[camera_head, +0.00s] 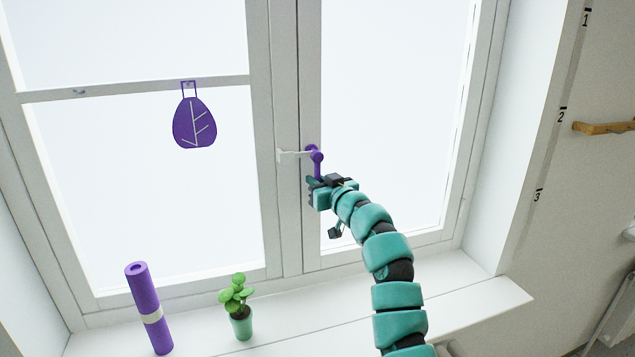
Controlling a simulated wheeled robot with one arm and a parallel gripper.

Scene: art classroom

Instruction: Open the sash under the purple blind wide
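The window has a left sash (259,180) and a narrower right sash (311,80), both flush in the frame. A purple handle (318,160) sits on the right sash's left stile, its lever pointing down. A white handle piece (289,155) lies level beside it across the middle stiles. My gripper (316,183) is at the lower end of the purple handle, reached from below right. Whether its fingers are closed on the lever cannot be told. No blind hanging over either sash is visible; the window's top is out of view.
A purple roll with a pale band (146,300) stands on the sill (285,337) at left. A green potted plant (238,308) stands right of it. A purple leaf ornament (194,123) hangs on the left sash. A wooden peg (603,128) juts from the right wall.

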